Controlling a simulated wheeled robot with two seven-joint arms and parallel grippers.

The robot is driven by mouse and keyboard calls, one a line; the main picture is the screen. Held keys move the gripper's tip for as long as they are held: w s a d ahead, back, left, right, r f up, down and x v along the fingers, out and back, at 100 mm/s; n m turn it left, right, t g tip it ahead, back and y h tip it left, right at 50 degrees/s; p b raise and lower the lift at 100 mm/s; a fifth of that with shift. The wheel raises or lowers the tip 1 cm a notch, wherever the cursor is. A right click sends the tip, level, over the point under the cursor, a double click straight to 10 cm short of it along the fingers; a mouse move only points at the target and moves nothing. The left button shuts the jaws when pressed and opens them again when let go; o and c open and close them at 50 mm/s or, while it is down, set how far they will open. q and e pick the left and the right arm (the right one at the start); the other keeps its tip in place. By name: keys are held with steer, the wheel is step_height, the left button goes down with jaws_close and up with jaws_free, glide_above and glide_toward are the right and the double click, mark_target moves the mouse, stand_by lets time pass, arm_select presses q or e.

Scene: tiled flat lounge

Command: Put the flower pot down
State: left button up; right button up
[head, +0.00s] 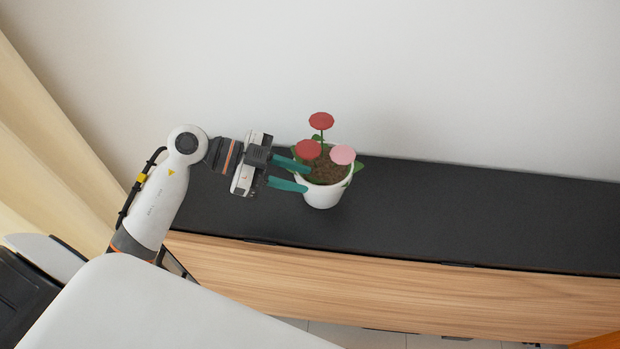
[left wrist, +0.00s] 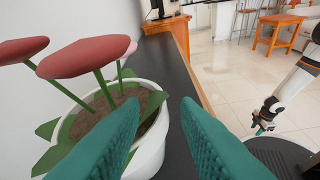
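The white flower pot (head: 322,194) holds brown soil, green leaves and three red and pink flowers. It appears upright on the black cabinet top (head: 440,215) in the head view. My left gripper (head: 306,180) has its teal fingers spread, one reaching over the pot's rim and the other outside its wall. In the left wrist view the pot (left wrist: 150,155) is at the left, partly hidden by one finger, with dark cabinet top between the fingers. My right gripper (left wrist: 262,128) is small at the right of that view, away from the pot, its opening unclear.
The cabinet has a wooden front (head: 400,285) and a white wall (head: 450,80) behind it. The top is bare to the right of the pot. A beige curtain (head: 45,150) hangs at the left. Orange stools and a table (left wrist: 275,30) stand far off.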

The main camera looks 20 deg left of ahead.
arm_select(q)
steer(key=v, duration=0.8)
steer(key=shift+a, duration=0.15)
steer(key=shift+s, duration=0.15)
